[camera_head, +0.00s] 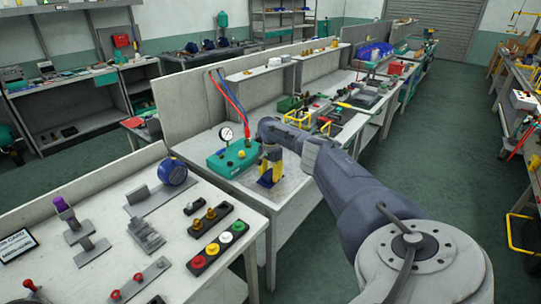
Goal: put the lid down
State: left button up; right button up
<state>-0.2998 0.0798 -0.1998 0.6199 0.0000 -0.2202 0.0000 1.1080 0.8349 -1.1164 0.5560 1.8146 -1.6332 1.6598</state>
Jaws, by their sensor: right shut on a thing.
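My right arm comes in from the lower right and reaches over the middle bench. My right gripper (271,162) is low over the bench top, just right of a teal box (233,158) with a round gauge (227,133) on it. The gripper is shut on the lid, which is small here and mostly hidden, so its shape and whether it touches the bench cannot be told. My left gripper is not in view.
The near bench holds a blue round gauge (173,171), a strip of coloured buttons (217,249) and small metal fixtures. Red and blue hoses (229,100) rise behind the teal box. Green bins and tools crowd the bench beyond my arm.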

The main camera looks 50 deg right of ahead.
aim_at(270, 174)
jog(key=shift+f, duration=0.15)
jog(key=o, duration=1.4)
notch_tip(270, 174, up, 12)
jog(key=shift+f, duration=0.25)
jog(key=o, duration=0.6)
jog(key=shift+r, duration=0.4)
